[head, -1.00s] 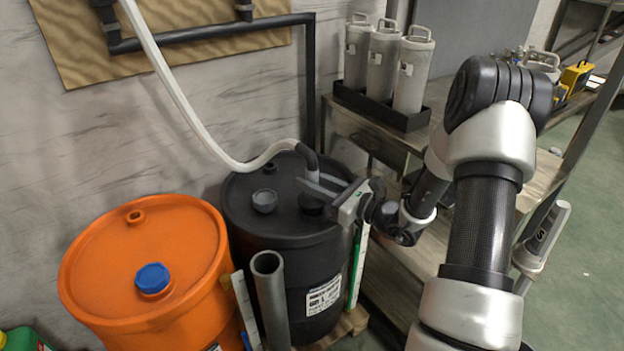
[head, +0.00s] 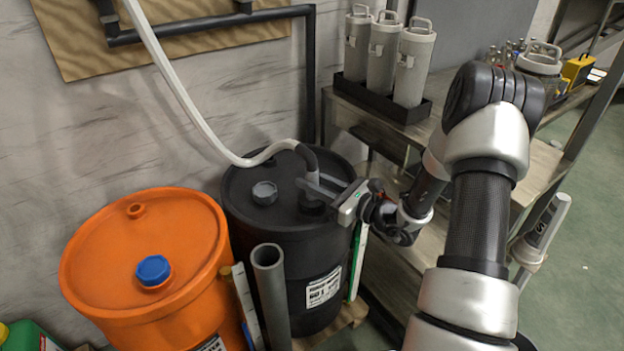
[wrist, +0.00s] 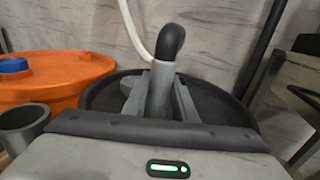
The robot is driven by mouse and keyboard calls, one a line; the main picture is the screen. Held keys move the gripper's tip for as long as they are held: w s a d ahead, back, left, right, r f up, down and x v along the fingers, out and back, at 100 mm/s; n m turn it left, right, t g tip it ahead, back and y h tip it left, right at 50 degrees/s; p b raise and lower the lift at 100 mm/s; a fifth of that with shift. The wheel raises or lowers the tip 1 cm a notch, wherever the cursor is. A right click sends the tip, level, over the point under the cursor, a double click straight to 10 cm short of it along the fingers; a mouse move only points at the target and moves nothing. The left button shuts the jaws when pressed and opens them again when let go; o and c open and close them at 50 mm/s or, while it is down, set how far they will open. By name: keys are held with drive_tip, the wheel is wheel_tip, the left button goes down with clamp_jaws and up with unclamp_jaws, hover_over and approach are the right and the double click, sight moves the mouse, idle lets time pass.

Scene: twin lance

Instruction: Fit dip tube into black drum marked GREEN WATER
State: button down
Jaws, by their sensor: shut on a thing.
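The dip tube, a grey pipe with a black elbow (head: 307,158) on top, stands upright at the black drum (head: 245,215). It also shows in the wrist view (wrist: 160,85). My gripper (head: 320,188) is shut on the tube just below the elbow, low over the drum lid; its fingers flank the tube in the wrist view (wrist: 158,100). The tube's lower end is hidden at a dark collar (head: 311,207) on the lid; how deep it sits I cannot tell. The drum's white label (head: 323,288) is too small to read. A white hose (head: 190,112) runs from the elbow up the wall.
An orange drum (head: 100,245) with a blue cap (head: 153,270) stands at left. A grey open pipe (head: 270,290) stands upright in front of the drums. A grey cap (head: 264,192) sits on the black lid. A bench (head: 350,108) with grey canisters (head: 384,50) is at right.

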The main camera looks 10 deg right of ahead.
drive_tip(key=c, duration=1.4)
unclamp_jaws()
drive_tip(key=shift+f, duration=0.1)
drive_tip(key=shift+o, duration=0.2)
drive_tip(key=p+v, duration=0.3)
drive_tip(key=v, duration=1.4)
drive_tip(key=shift+s, duration=0.15)
drive_tip(key=shift+d, duration=0.1)
